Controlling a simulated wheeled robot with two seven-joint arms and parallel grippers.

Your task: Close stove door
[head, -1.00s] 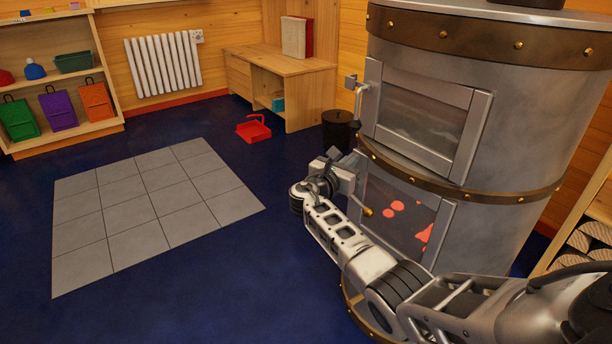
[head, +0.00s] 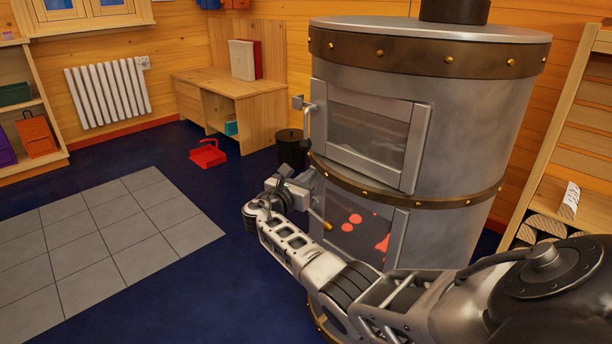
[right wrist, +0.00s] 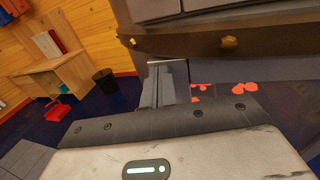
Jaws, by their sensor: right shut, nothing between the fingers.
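The round grey metal stove (head: 455,130) stands right of centre in the head view. Its upper door (head: 370,135) has a grey frame, dark glass and a handle at its left side. The lower door (head: 395,240) shows red glowing spots behind dark glass; it looks about flush with the stove, but my arm covers part of it. A brass-tipped handle (head: 326,225) shows at its left side. My right gripper (head: 306,180) is shut and empty beside the lower door's left edge; contact is unclear. Its closed fingers (right wrist: 165,85) point toward the stove in the right wrist view. My left gripper is out of view.
A black bin (head: 290,150) stands just behind my right gripper. A red tray (head: 208,154) lies on the blue floor near a wooden desk (head: 240,90). A log rack (head: 550,170) stands right of the stove. The floor and grey tiles (head: 110,240) at left are clear.

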